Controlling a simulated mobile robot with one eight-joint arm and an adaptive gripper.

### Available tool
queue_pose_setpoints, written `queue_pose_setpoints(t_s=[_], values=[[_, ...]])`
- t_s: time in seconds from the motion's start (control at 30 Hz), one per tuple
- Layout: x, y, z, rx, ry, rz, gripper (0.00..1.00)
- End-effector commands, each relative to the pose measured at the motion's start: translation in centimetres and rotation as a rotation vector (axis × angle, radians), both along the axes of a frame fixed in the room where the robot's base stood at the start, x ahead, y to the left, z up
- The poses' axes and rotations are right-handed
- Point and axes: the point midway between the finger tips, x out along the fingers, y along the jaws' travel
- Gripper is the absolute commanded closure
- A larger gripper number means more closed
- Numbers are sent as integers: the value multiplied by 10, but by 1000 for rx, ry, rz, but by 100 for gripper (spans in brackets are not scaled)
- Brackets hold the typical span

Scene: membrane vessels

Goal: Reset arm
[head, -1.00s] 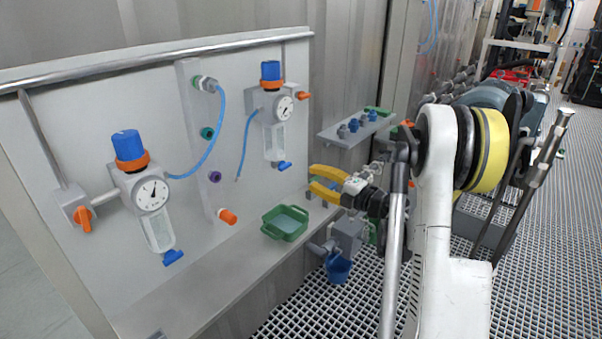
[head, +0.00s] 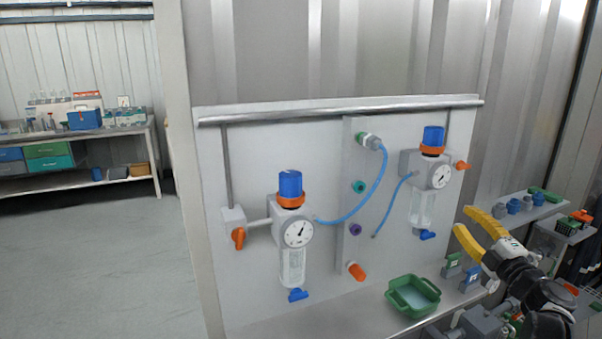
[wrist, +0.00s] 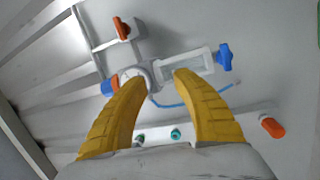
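My gripper (head: 466,226) has two yellow fingers and is at the right of the head view. It is to the right of the grey panel (head: 325,255) and looks empty. In the wrist view my gripper (wrist: 160,77) has its fingers apart, with nothing held between them. Beyond the fingertips, the wrist view shows a regulator gauge (wrist: 131,74), a clear bowl (wrist: 185,64) and a blue tap (wrist: 224,57), with no visible contact. Part of my arm shows below the fingers in the head view; the rest is out of frame.
Two blue-capped regulators (head: 290,185) (head: 432,138) and a blue hose (head: 375,190) are on the panel. A green tray (head: 413,296) sits on its ledge. Small fittings stand on a shelf (head: 530,210) at right. A workbench (head: 75,182) stands far left, with clear floor before it.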

Motion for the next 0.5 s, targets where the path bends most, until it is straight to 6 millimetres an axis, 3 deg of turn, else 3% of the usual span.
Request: queue_pose_setpoints(t_s=[0.03, 0.1, 0.23, 0.37, 0.5], values=[[0, 10, 31, 72, -23, -47, 67], [-3, 16, 65, 194, -42, -133, 67], [-22, 28, 97, 439, -18, -280, 67], [-57, 52, 90, 688, 85, -409, 67], [-110, 95, 49, 937, 287, -523, 67]])
